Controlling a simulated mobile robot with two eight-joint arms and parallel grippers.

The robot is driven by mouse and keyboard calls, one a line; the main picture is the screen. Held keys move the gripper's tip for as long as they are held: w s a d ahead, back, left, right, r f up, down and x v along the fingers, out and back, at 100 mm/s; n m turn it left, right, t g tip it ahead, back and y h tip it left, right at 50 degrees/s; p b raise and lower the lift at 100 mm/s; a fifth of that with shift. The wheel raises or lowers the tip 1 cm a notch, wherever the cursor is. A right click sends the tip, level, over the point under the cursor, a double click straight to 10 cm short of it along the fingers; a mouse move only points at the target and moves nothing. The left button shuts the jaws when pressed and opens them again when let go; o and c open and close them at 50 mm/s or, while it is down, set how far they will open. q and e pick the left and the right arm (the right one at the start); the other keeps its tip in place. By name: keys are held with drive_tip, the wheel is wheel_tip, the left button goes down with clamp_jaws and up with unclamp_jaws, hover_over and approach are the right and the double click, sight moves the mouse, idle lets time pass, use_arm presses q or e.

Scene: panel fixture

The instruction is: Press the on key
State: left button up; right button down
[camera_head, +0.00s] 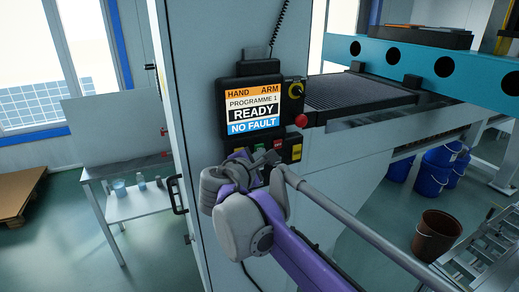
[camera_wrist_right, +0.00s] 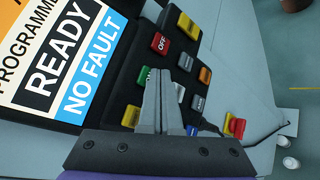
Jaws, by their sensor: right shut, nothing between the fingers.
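The control panel in the head view has a screen (camera_head: 253,111) reading "READY" and "NO FAULT", with a keypad below. In the right wrist view, the keypad (camera_wrist_right: 166,68) carries several coloured keys. A red key (camera_wrist_right: 160,43) is marked "OFF". A green key (camera_wrist_right: 143,74) sits beside my fingertips, partly covered by them; I cannot read its label. My right gripper (camera_wrist_right: 159,74) is shut and empty, its tips over the keypad; contact cannot be told. In the head view the right gripper (camera_head: 272,158) is in front of the keys. My left gripper is not in view.
Other keys lie close around the fingertips: grey (camera_wrist_right: 184,62), orange (camera_wrist_right: 205,75), white (camera_wrist_right: 179,92) and yellow (camera_wrist_right: 130,116). A brown bucket (camera_head: 436,235) stands on the floor.

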drive_tip(key=shift+s+d, duration=0.15)
drive_tip(key=shift+s, duration=0.25)
drive_tip(key=shift+s, duration=0.1)
drive_tip(key=shift+s+d, duration=0.3)
drive_tip(key=shift+s, duration=0.45)
drive_tip(key=shift+s+d, duration=0.3)
drive_tip(key=shift+s, duration=0.45)
drive_tip(key=shift+s+d, duration=0.3)
drive_tip(key=shift+s, duration=0.45)
drive_tip(key=s+d+f+m+g+y, duration=0.1)
drive_tip(key=s+d+f+m+g, duration=0.3)
drive_tip(key=f, duration=0.3)
drive_tip(key=s+d+f+m+g, duration=0.1)
drive_tip(key=s+d+f+m, duration=0.4)
drive_tip(key=s+d+f, duration=0.25)
drive_tip(key=s+a+f+m+g+y, duration=0.1)
drive_tip(key=s+f+m+y, duration=0.4)
drive_tip(key=s+f+m, duration=0.5)
drive_tip(key=s+f+g, duration=0.1)
drive_tip(key=s+f, duration=0.2)
drive_tip(key=f, duration=0.2)
drive_tip(key=shift+s+f+m+g, duration=0.3)
drive_tip(key=shift+f+g, duration=0.05)
drive_tip(key=shift+g, duration=0.05)
